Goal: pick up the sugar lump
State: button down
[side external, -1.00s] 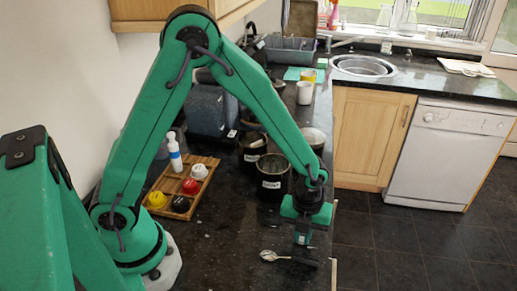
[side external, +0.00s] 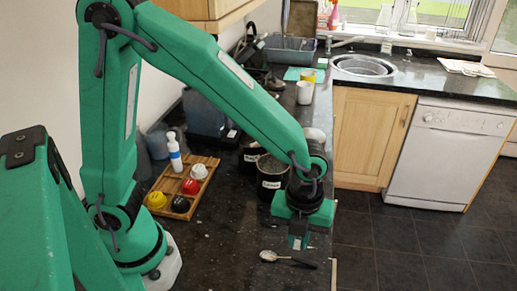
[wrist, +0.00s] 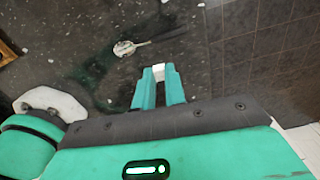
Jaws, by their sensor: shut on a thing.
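The sugar lump (wrist: 158,71) is a small white block in the wrist view, between the tips of my green gripper fingers. My gripper (wrist: 159,80) is shut on it. The lump appears held clear of the worktop.
A spoon with a dark handle (side external: 287,259) lies on the worktop (side external: 225,255) just below my gripper. A wooden tray (side external: 204,163) with coloured capsules and a white bottle (side external: 174,152) stand to the left. Dark canisters (side external: 272,171) stand behind. The worktop drops to the floor at right.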

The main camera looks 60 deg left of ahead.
jog(key=shift+s+d+r, duration=0.55)
jog(key=shift+s+d, duration=0.05)
jog(key=shift+s, duration=0.15)
jog(key=shift+s+d+r, duration=0.55)
jog(key=shift+s, duration=0.2)
